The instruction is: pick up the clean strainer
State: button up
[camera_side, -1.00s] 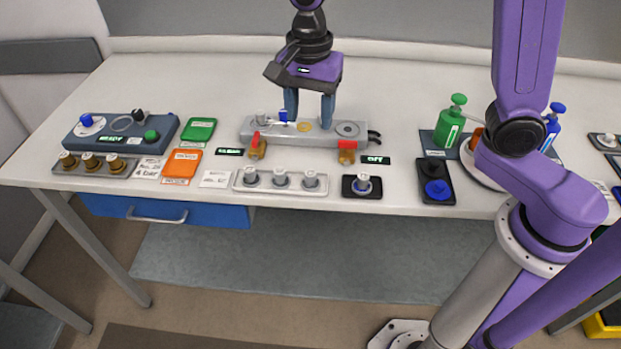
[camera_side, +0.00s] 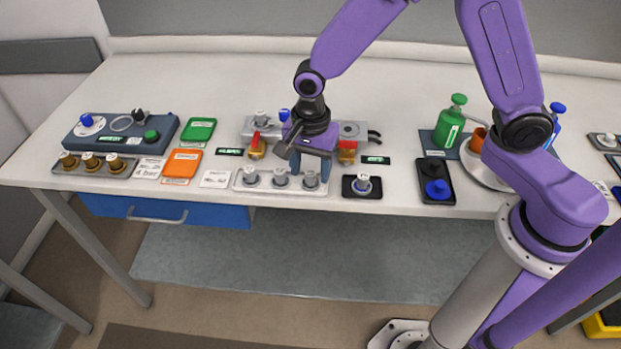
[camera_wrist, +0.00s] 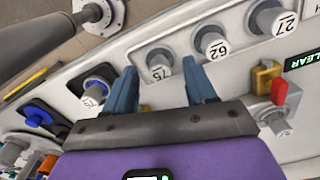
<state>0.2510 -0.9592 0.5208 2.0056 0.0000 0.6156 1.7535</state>
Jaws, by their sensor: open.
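Three grey capped cylinders stand upright in a pale tray (camera_side: 238,186) at the table's front edge; they look like the clean strainers, though I cannot read a label saying so. The rightmost strainer (camera_side: 310,181) is marked 75 in the wrist view (camera_wrist: 158,66). Strainers 62 (camera_wrist: 211,42) and 27 (camera_wrist: 270,18) stand beside it. My gripper (camera_side: 310,170) is open and empty. In the wrist view its fingertips (camera_wrist: 163,76) lie either side of the 75 strainer in the picture; whether they are down around it I cannot tell.
A brown set of similar parts (camera_side: 91,163) stands in a tray at far left. A black pad (camera_side: 362,193) with one capped part is just right of the pale tray. The grey machine with red-handled valves (camera_side: 347,145) is behind my gripper. The table front edge is close.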

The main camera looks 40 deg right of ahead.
jog(key=shift+f, duration=0.6)
grip_shut()
jog(key=shift+r, duration=0.1)
